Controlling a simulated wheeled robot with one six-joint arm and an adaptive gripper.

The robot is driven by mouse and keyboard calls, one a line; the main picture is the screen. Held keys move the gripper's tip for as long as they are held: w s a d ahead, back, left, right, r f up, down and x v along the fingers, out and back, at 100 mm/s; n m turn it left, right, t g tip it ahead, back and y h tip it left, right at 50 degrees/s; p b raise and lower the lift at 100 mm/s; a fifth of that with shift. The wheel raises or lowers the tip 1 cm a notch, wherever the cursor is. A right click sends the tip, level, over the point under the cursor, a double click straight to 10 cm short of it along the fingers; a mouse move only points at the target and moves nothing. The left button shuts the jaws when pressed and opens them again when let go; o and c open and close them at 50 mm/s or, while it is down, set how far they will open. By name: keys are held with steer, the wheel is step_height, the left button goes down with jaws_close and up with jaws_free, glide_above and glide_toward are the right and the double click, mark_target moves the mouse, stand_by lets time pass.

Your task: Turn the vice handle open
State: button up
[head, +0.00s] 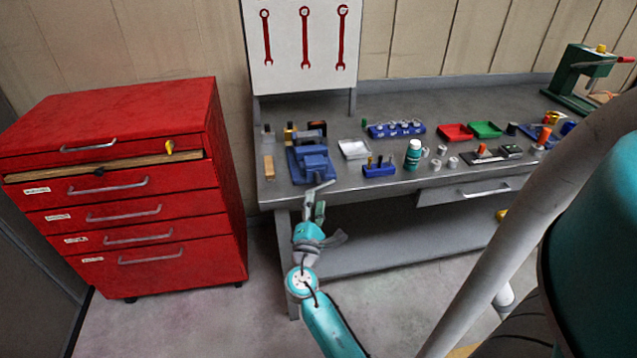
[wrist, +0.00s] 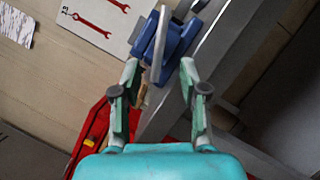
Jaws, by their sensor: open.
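The blue vice (head: 312,162) is mounted at the left front corner of the grey workbench. Its grey bar handle (head: 321,187) is tilted at the vice's front, just over the bench edge. My gripper (head: 315,205) is in front of the vice, close to the handle. In the wrist view the vice (wrist: 178,38) is ahead and the handle (wrist: 157,48) runs down toward my gripper (wrist: 160,78). The handle's lower end appears between the two green fingertips, with gaps on both sides. The fingers are open. I cannot tell whether either finger touches the handle.
The workbench (head: 400,188) carries a white tray (head: 353,149), a teal bottle (head: 413,154) and a blue socket rack (head: 397,129). A red drawer cabinet (head: 125,200) stands left of the bench. The floor between them is clear. Red wrenches (head: 304,38) hang on the board behind.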

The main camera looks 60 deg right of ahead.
mark_target(318, 180)
steer(key=x, duration=0.8)
steer(key=shift+a, duration=0.1)
jaws_close()
